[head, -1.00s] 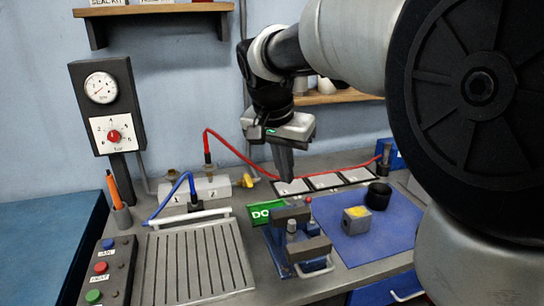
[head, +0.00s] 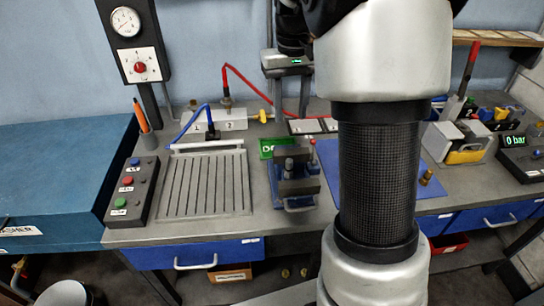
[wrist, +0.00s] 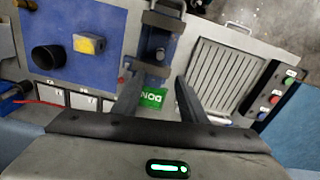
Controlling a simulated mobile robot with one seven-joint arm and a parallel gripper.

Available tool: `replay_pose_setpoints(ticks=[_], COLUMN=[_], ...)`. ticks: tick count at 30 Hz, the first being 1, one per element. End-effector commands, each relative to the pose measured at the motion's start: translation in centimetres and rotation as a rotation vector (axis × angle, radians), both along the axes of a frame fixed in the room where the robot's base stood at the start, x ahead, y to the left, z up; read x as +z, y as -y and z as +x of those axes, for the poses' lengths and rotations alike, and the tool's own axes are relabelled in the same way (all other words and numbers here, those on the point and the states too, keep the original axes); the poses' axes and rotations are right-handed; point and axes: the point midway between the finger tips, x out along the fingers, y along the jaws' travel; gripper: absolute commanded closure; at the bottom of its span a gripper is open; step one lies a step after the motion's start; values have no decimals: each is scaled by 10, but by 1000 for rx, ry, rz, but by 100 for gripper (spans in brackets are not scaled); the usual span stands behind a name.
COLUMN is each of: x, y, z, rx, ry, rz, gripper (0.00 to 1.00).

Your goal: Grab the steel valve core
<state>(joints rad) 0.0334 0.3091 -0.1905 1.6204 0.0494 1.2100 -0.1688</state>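I cannot pick out the steel valve core for certain in either view. A small grey upright cylinder (head: 289,165) shows at the blue and grey vise, but I cannot tell if it is the core or a vise part. In the wrist view the vise (wrist: 146,70) lies just beyond my fingers. My gripper (wrist: 158,80) is open and empty, with the green DONE plate (wrist: 153,97) seen between its fingers. In the head view the gripper hangs above the back of the bench, and my arm hides much of the blue mat (head: 328,150).
On the mat stand a black cup (wrist: 47,58) and a grey block with a yellow top (wrist: 89,43). A slotted tray (head: 205,185) and a button box (head: 131,190) are left of the vise. Red and blue hoses rise behind. Caddies (head: 458,142) stand at the right.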

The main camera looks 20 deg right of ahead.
Motion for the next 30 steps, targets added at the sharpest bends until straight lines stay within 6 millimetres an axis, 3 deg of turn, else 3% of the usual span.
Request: replay_pose_setpoints(ticks=[5, 19, 30], x=[-12, -106, -140], y=[6, 6, 6], z=[-1, -2, -5], rx=[23, 22, 23], ry=[-8, -10, -11], rz=[12, 12, 11], gripper=[61, 61, 61])
